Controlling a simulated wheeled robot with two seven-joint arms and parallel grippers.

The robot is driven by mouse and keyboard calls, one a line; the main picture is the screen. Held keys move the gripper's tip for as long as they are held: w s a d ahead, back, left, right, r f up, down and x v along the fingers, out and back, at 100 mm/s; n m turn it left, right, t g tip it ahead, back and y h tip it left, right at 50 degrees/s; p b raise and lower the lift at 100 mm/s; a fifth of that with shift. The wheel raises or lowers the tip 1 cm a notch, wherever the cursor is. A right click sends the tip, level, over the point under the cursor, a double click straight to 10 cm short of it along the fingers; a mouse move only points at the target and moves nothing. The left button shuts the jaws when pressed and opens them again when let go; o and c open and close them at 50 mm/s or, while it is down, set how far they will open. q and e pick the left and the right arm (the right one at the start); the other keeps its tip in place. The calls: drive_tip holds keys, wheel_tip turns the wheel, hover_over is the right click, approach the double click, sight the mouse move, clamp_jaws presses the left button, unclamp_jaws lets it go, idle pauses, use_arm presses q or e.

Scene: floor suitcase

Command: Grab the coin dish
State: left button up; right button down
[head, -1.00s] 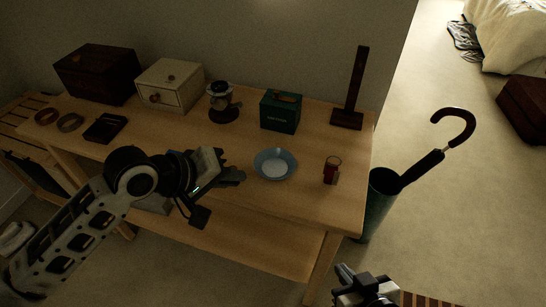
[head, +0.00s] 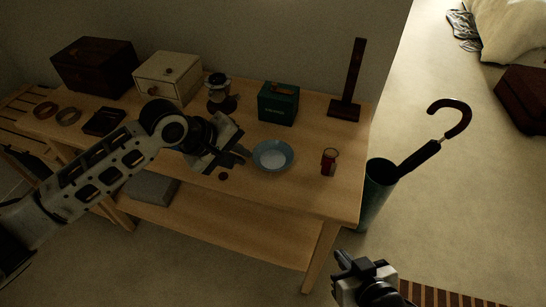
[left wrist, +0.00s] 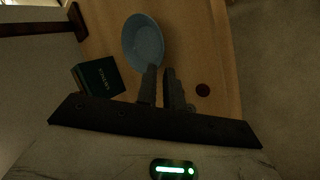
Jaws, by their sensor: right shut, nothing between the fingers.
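The coin dish, a shallow round pale-blue dish (head: 273,156), sits upright on the wooden table near its front right. It also shows in the left wrist view (left wrist: 143,42), just beyond the fingers. My left gripper (head: 243,153) is at the dish's left side, fingers pointing at its rim. In the left wrist view the left gripper (left wrist: 160,75) shows a narrow gap between its fingers, with the tips at the near rim. I cannot tell whether they touch it. My right gripper (head: 346,262) is shut and empty, low in front of the table.
A dark round piece (head: 223,176) lies near the front edge. A dark wooden stand (head: 347,105) is at back right; an umbrella holder (head: 375,195) is beside the table.

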sight(257, 162)
use_arm(q)
drive_tip(key=shift+x, duration=2.7)
clamp_jaws()
drive_tip(key=shift+r, duration=0.1)
